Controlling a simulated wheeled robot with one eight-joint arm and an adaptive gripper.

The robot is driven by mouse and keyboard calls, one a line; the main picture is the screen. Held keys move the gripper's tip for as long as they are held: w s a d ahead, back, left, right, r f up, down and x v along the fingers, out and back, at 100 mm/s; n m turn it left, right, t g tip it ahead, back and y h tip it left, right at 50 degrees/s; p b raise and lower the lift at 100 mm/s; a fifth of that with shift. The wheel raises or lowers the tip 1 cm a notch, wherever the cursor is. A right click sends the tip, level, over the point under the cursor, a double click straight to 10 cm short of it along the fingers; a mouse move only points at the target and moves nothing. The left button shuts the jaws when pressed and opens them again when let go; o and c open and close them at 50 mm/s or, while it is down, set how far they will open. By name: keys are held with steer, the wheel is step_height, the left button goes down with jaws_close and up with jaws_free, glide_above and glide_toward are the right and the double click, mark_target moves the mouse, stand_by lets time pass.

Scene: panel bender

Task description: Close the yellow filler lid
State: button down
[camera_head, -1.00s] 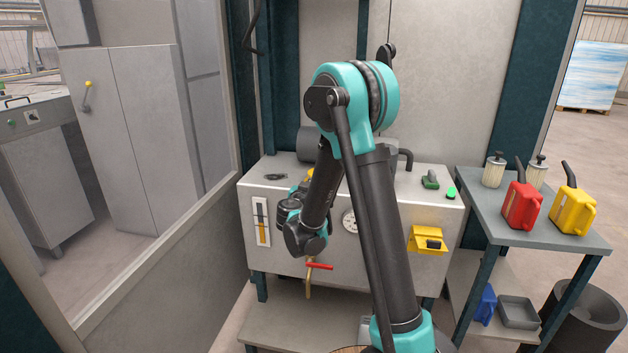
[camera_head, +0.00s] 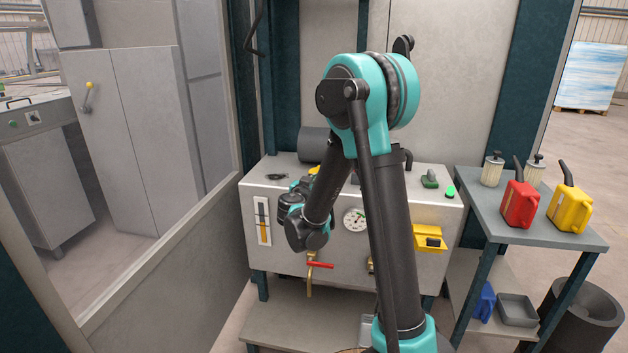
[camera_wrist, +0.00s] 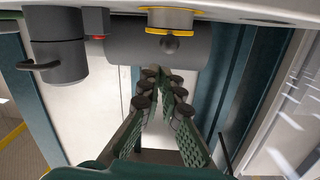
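A small patch of yellow, likely the filler lid (camera_head: 314,170), shows on top of the grey cabinet (camera_head: 283,225); my arm hides most of it. In the wrist view a yellow-rimmed round part (camera_wrist: 168,30) with a dark knob is at the top, beyond my fingertips. I cannot tell how far the lid stands open. My gripper (camera_wrist: 159,75) points toward the grey cylinder below that part, apart from the yellow. Its fingers converge until the tips nearly meet, with nothing seen between them. In the head view the arm hides the fingers.
The cabinet front has a dial (camera_head: 354,219), a red-handled valve (camera_head: 319,265) and a yellow box (camera_head: 430,238). A grey cylinder (camera_head: 313,145) lies at its back. A side table (camera_head: 480,206) at right holds a red can (camera_head: 520,205) and a yellow can (camera_head: 568,210).

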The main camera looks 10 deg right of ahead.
steer(key=s+a+f, duration=0.3)
steer(key=s+f, duration=0.2)
steer(key=s, duration=0.1)
steer(key=s+d+f+n+g, duration=0.1)
steer(key=s+d+f+g, duration=0.25)
steer(key=s+d, duration=0.35)
steer(key=s+d+f+n+g, duration=0.1)
steer(key=s+d+f+g, duration=0.1)
steer(key=s+d+g, duration=0.4)
steer(key=s+f+n+g+y, duration=0.1)
steer(key=s+f+n+y, duration=0.1)
steer(key=s, duration=0.7)
steer(key=s+a+f+n+g+y, duration=0.1)
steer(key=s+y, duration=0.3)
steer(key=s, duration=0.4)
steer(key=shift+s+a+f+n, duration=0.2)
steer(key=shift+s+f+n, duration=0.25)
steer(key=shift+f, duration=0.4)
